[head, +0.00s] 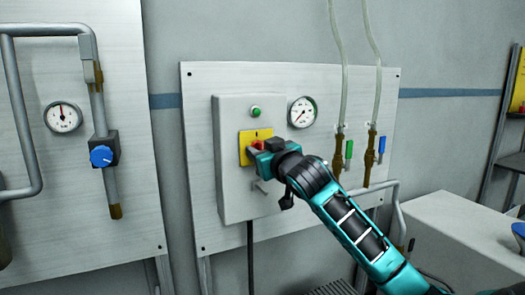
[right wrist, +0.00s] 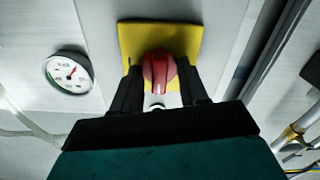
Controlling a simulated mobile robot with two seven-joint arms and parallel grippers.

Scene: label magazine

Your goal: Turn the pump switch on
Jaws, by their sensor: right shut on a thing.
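The pump switch is a red rotary knob (right wrist: 158,72) on a yellow plate (right wrist: 185,40), on the front of a grey control box (head: 233,190). In the head view the yellow plate (head: 244,152) shows, with the red knob mostly hidden behind my gripper. My right gripper (head: 259,148) is at the knob. In the right wrist view its two dark fingers stand on either side of the knob, shut on it. The knob's ridge points roughly up and down in that view. My left gripper is not in view.
A green button or lamp (head: 256,112) sits above the switch, with a round gauge (head: 302,112) to its right. Green-handled (head: 349,150) and blue-handled (head: 382,145) valves with hoses are further right. A left panel carries another gauge (head: 62,117) and a blue knob (head: 102,156).

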